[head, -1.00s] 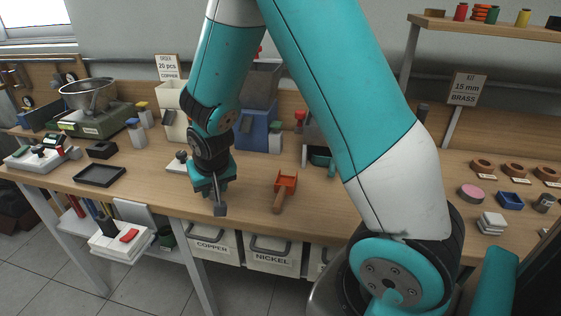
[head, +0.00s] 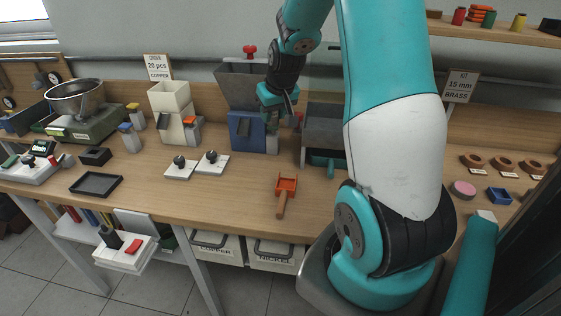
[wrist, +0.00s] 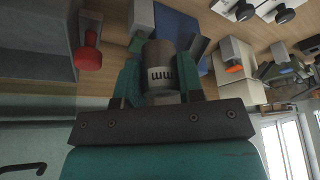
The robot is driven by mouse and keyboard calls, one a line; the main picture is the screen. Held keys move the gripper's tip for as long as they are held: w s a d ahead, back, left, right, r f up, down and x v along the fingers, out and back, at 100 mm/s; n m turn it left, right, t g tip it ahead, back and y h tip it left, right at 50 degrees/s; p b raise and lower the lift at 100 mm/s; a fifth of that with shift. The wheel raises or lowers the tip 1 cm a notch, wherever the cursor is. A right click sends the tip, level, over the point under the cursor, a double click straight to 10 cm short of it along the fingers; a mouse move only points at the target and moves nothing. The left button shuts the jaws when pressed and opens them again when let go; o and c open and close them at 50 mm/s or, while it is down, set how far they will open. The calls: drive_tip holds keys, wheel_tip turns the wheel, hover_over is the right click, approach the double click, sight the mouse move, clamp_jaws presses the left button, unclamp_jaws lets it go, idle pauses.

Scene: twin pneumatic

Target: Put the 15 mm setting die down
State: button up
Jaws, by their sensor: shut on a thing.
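The 15 mm setting die is a grey cylinder (wrist: 160,66) in the wrist view, with "mm" readable on its side. My gripper (wrist: 160,92) is shut on it, a green finger on each side. In the head view my gripper (head: 272,112) is raised at the back of the bench, in front of the blue machine (head: 243,133) with a grey hopper. The die is too small to make out clearly there. I cannot tell whether it touches anything beneath it.
Two white plates with black knobs (head: 180,168) (head: 212,163) lie left of centre. A grey bin (head: 323,130) stands right of my gripper. A red knob (wrist: 88,55) shows close by in the wrist view.

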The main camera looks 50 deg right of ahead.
sight(272, 166)
wheel_tip(272, 166, down, 16)
drive_tip(key=shift+r+p, duration=0.1)
drive_tip(key=shift+p, duration=0.6)
drive_tip(key=o, duration=0.7)
drive_tip(key=shift+f, duration=0.2)
drive_tip(key=shift+c, duration=0.2)
drive_tip(key=o, duration=0.4)
drive_tip(key=shift+o, duration=0.2)
drive_tip(key=shift+r, duration=0.2)
